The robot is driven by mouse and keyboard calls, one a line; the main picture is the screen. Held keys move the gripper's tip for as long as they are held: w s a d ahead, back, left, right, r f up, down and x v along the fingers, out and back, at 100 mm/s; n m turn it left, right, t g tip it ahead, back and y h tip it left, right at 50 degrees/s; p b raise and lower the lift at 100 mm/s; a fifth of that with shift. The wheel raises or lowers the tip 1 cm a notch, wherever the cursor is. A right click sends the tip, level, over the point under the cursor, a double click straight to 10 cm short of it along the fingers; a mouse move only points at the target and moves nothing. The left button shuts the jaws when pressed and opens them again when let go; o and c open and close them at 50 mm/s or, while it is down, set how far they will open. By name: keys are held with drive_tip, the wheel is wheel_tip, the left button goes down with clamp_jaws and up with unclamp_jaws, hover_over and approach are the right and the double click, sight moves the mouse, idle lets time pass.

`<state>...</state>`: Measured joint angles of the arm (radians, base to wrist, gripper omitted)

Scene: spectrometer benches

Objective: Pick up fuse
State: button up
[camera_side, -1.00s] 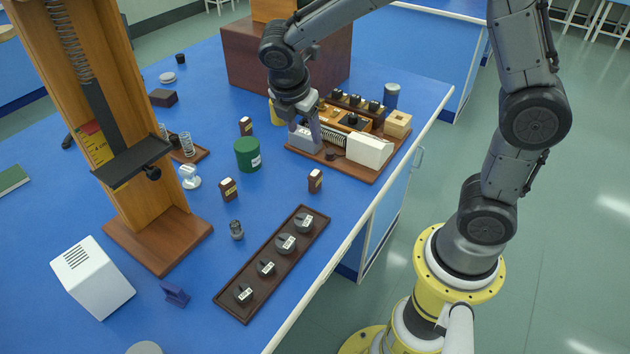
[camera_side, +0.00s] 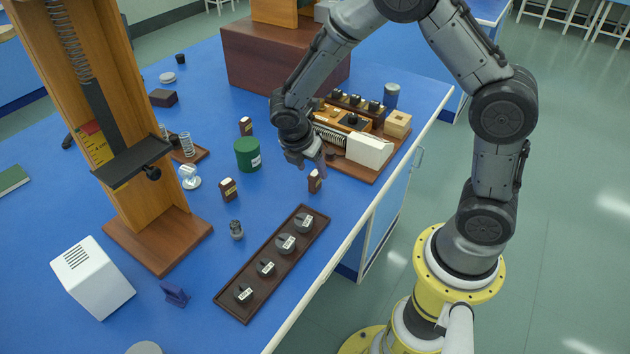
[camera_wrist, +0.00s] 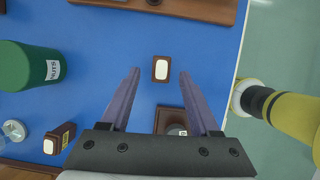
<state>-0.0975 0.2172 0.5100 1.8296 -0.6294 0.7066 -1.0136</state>
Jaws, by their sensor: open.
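A small upright dark brown box (camera_side: 315,183) with a pale label stands on the blue bench; it may be the fuse, but I cannot read its label. In the wrist view this box (camera_wrist: 161,69) lies between and slightly beyond my fingertips, showing its white top. My gripper (camera_side: 319,168) points down, close above it, and partly covers its top in the side view. The two fingers are apart and empty.
A brown tray (camera_side: 227,297) with several knobbed weights lies in front. A wooden apparatus board (camera_side: 372,177) is just behind. A green can (camera_side: 246,155) stands to the left. Blue bench around the box is clear; the bench edge is near on the right.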

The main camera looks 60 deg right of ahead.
sight(315, 173)
drive_tip(key=shift+x, duration=1.9)
drive_tip(key=shift+s, duration=0.1)
clamp_jaws()
